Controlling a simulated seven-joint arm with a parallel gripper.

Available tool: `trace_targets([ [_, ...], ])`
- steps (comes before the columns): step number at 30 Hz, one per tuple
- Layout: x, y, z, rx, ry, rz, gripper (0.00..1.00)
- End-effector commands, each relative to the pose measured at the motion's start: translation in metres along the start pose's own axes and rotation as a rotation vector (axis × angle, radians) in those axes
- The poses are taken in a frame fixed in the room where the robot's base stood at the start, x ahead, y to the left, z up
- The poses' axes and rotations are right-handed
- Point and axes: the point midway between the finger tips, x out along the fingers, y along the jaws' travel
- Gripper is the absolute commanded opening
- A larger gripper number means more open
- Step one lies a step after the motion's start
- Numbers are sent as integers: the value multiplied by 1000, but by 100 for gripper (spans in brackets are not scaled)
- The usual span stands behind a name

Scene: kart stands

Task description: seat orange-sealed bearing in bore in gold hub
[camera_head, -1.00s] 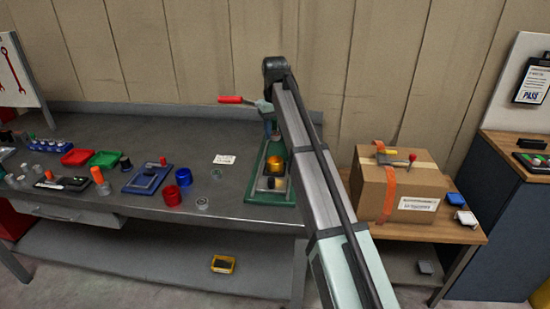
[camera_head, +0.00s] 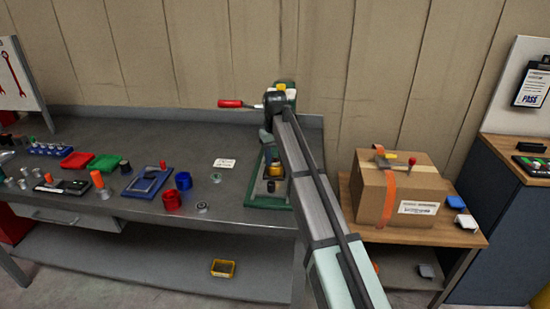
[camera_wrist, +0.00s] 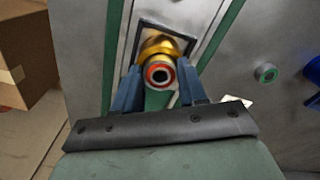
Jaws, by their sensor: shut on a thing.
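The orange-sealed bearing (camera_wrist: 158,73), a small ring with an orange-red face around a dark centre, is between the fingers of my gripper (camera_wrist: 159,80) in the wrist view. My gripper is shut on it. The gold hub (camera_wrist: 164,45) shows just beyond the bearing, on a dark square seat in the green-edged fixture. The bearing overlaps the hub in this view and hides its bore, so I cannot tell whether they touch. In the head view the gold hub (camera_head: 278,169) shows beside my arm, on the green press base (camera_head: 268,202); my arm covers part of it.
The press's red-handled lever (camera_head: 231,104) sticks out left at the back. A blue cup (camera_head: 183,180), a red cup (camera_head: 172,200) and a blue tray (camera_head: 148,182) stand left on the bench. A cardboard box (camera_head: 388,190) is at right.

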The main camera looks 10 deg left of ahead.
Motion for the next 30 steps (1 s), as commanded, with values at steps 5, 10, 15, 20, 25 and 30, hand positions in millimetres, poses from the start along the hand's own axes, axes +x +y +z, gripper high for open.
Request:
trace_targets([
  [5, 5, 0, 1, 0, -3, -1, 9],
  [10, 11, 0, 1, 0, -4, -1, 9],
  [15, 17, 0, 2, 0, -6, -1, 9],
  [20, 18, -1, 3, 0, -6, -1, 43],
  [25, 18, -1, 4, 0, -7, -1, 59],
  [30, 10, -1, 5, 0, -9, -2, 66],
])
